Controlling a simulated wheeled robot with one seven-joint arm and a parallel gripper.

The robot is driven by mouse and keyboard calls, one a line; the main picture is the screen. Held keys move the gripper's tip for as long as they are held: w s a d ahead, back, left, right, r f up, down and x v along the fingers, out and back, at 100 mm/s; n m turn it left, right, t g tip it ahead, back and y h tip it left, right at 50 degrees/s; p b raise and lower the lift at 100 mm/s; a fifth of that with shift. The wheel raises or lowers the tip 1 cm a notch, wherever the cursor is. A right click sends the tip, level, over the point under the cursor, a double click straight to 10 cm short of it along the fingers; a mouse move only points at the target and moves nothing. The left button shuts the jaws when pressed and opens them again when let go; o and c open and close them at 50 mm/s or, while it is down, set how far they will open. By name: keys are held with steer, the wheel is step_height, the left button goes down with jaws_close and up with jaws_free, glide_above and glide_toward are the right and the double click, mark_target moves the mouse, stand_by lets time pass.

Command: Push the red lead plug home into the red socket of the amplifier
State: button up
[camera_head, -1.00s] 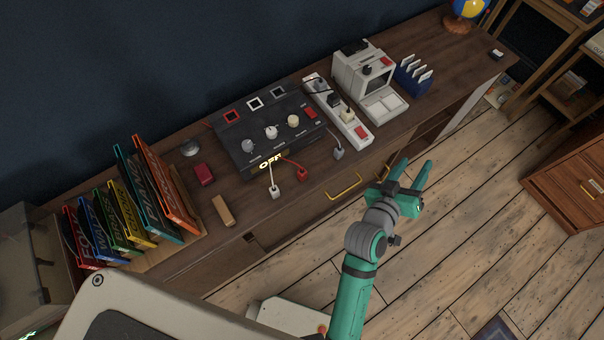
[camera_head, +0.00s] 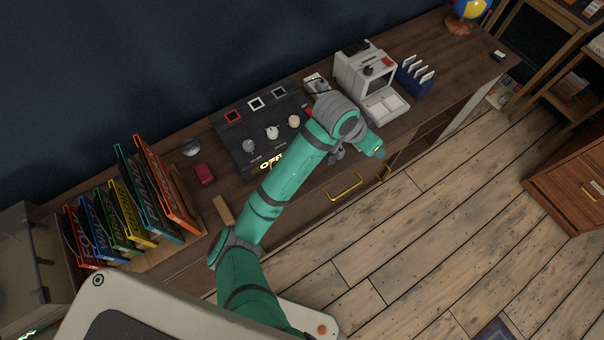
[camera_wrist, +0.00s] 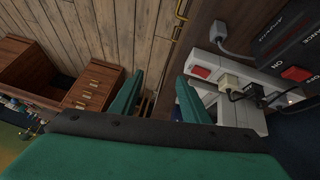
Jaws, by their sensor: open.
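The amplifier is a black box (camera_head: 240,152) on the long cabinet, partly covered by my arm in the head view. A red-framed square (camera_head: 233,116), seemingly the red socket, shows at its back left. The amplifier's black body (camera_wrist: 285,35) also shows at the right of the wrist view. The red lead plug is not seen now; my arm covers the cabinet top in front of the amplifier. My gripper (camera_wrist: 160,94) is open in the wrist view, with nothing seen between its fingers. It is beside the power strip, apart from the amplifier.
A white power strip (camera_wrist: 250,108) with plugs and a red switch lies close to the right finger. A grey plug (camera_wrist: 233,57) lies nearby. A beige monitor (camera_head: 352,72) stands right of the amplifier. Upright records (camera_head: 165,185) stand left. Brass handles (camera_head: 343,187) protrude from the cabinet front.

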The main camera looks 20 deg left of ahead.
steer(key=s+a+f+g+y, duration=0.1)
steer(key=s+a, duration=0.1)
steer(key=a, duration=0.3)
steer(key=s+a+g+y, duration=0.2)
steer(key=s+a, duration=0.1)
steer(key=a, duration=0.3)
steer(key=s+a+f+g+y, duration=0.1)
steer(key=s+a, duration=0.2)
steer(key=a, duration=0.2)
steer(key=shift+a+f+y, duration=0.3)
steer(key=shift+s+a+f, duration=0.1)
steer(key=shift+a+f, duration=0.05)
steer(key=shift+f, duration=0.15)
steer(key=shift+w+f, duration=0.2)
steer(key=shift+f, duration=4.85)
jaws_close()
